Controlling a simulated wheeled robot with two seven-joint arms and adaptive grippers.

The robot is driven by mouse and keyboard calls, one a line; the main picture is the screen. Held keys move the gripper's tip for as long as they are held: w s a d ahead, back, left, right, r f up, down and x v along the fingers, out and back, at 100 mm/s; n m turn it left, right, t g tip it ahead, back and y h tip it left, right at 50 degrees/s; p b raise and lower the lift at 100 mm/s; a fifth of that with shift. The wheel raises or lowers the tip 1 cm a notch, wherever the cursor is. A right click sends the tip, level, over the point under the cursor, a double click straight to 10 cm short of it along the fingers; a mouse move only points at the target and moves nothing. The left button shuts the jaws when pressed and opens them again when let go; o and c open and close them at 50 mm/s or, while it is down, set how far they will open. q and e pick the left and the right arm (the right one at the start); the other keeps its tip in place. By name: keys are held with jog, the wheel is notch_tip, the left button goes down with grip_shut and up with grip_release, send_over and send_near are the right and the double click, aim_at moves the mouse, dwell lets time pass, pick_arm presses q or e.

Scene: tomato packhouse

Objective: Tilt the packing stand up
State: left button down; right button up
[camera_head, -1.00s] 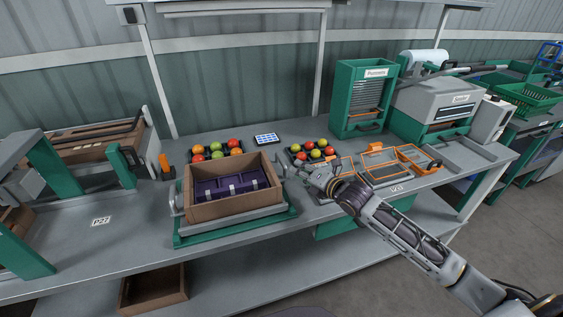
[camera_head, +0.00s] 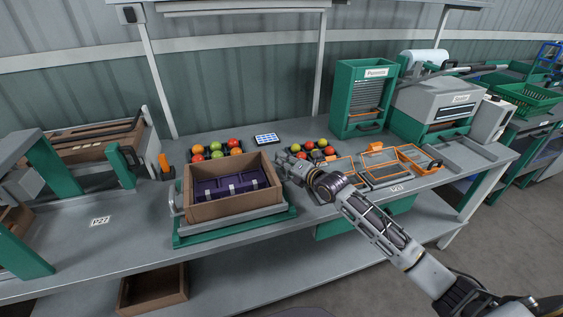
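The packing stand (camera_head: 190,241) has a green base and a grey top plate, and it sits on the grey bench with its plate lying about flat. A brown open box (camera_head: 232,209) rests on the plate, with a dark purple insert (camera_head: 215,189) inside. A grey round part (camera_head: 174,200) shows at the stand's left side. My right gripper (camera_head: 283,160) is at the back right corner of the box, by the right side of the stand. Its fingers are small and blend with the grey parts there, so contact and opening are unclear. My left gripper is not in view.
Trays of tomatoes (camera_head: 216,151) stand behind the box, and another (camera_head: 318,150) is behind my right wrist. A tablet (camera_head: 266,139) lies between them. Orange-framed trays (camera_head: 400,165) are to the right. The bench left of the stand, around a label (camera_head: 100,221), is clear.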

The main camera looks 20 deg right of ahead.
jog(key=shift+x, duration=1.45)
grip_shut()
